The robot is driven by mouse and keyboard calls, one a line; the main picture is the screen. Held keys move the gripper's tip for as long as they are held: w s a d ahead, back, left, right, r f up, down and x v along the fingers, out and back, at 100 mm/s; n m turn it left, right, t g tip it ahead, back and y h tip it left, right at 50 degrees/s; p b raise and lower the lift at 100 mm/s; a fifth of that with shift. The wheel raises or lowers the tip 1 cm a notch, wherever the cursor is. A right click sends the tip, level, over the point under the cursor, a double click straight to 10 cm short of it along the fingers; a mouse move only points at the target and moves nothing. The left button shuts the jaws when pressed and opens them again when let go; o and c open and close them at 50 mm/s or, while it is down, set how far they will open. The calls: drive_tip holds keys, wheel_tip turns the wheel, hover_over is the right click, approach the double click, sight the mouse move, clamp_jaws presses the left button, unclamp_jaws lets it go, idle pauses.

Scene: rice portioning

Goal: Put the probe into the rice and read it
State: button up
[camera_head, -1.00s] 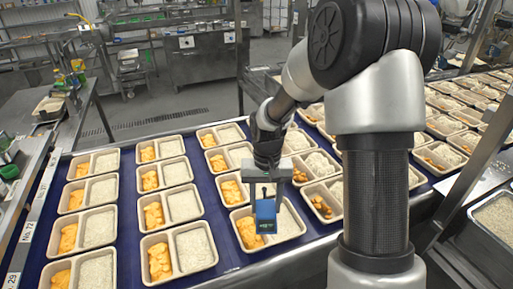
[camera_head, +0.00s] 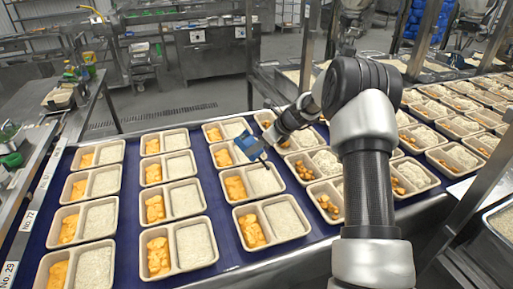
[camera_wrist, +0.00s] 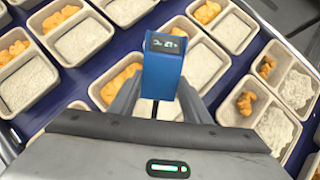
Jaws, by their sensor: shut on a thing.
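The probe (camera_head: 246,145) is a blue handheld unit with a small display and a thin dark spike. My gripper (camera_head: 264,144) is shut on its blue body and holds it tilted, spike pointing down and right in the head view. The spike tip shows in front of the rice (camera_head: 263,179) of a tray in the third column; I cannot tell whether it touches. In the wrist view, the probe (camera_wrist: 162,68) stands between my fingers (camera_wrist: 158,98). Its dark display shows pale characters too small to read surely. Its lower spike is mostly hidden there.
Rows of beige two-compartment trays (camera_head: 183,237), with orange food and white rice, fill the blue conveyor (camera_head: 125,215). Trays with brown pieces (camera_head: 410,178) and rice stand to the right. A metal post (camera_head: 305,45) rises behind. A metal rice bin (camera_head: 497,228) stands at lower right.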

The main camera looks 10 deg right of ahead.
drive_tip(key=shift+f+b, duration=3.55)
drive_tip(key=shift+f, duration=0.9)
idle(3.5)
